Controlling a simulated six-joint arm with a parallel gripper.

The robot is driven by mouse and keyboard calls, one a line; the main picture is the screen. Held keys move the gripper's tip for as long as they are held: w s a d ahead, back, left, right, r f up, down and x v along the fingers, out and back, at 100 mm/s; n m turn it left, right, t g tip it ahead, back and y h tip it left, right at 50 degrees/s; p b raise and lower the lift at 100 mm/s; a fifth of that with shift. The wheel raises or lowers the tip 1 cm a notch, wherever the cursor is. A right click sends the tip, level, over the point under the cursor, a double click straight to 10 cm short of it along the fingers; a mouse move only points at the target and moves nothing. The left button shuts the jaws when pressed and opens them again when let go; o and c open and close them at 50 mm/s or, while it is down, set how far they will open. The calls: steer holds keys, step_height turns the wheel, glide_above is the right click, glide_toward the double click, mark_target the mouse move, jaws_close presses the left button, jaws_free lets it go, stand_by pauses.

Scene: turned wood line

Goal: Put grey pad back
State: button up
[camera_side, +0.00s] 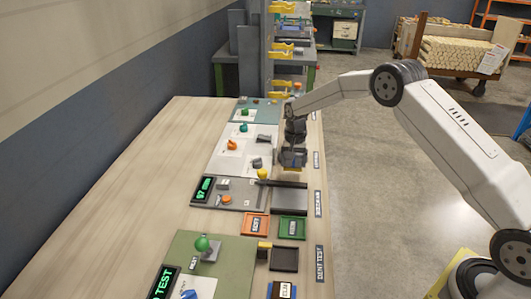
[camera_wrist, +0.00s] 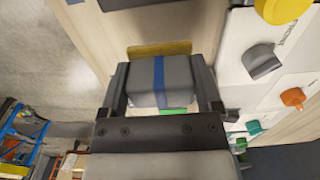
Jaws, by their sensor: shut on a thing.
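My gripper (camera_side: 293,158) is above the right side of the long wooden table, near its edge. In the wrist view my gripper (camera_wrist: 163,88) is shut on a grey pad (camera_wrist: 142,82) with a blue band across its middle. A tan strip shows at the pad's far edge. In the side view the pad is mostly hidden by the jaws, with some tan at its lower edge. It appears to be held above the table. A dark grey tray (camera_side: 290,199) lies on the table just in front of my gripper and looks empty.
An orange tray (camera_side: 256,225), a green tray (camera_side: 292,229) and a black tray (camera_side: 284,260) lie nearer the camera. A white panel with an orange piece (camera_side: 232,144) and grey pieces lies left of my gripper. A column with yellow brackets (camera_side: 282,48) stands behind. The table's left side is bare.

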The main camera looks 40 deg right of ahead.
mark_target(292, 169)
steer(key=shift+f, duration=0.1)
steer(key=shift+w+f, duration=0.15)
steer(key=shift+f, duration=0.05)
steer(key=shift+w+f, duration=0.1)
steer(key=shift+f, duration=1.45)
steer(key=shift+f, duration=0.1)
steer(key=o, duration=1)
step_height(292, 169, up, 12)
steer(key=shift+r, duration=0.15)
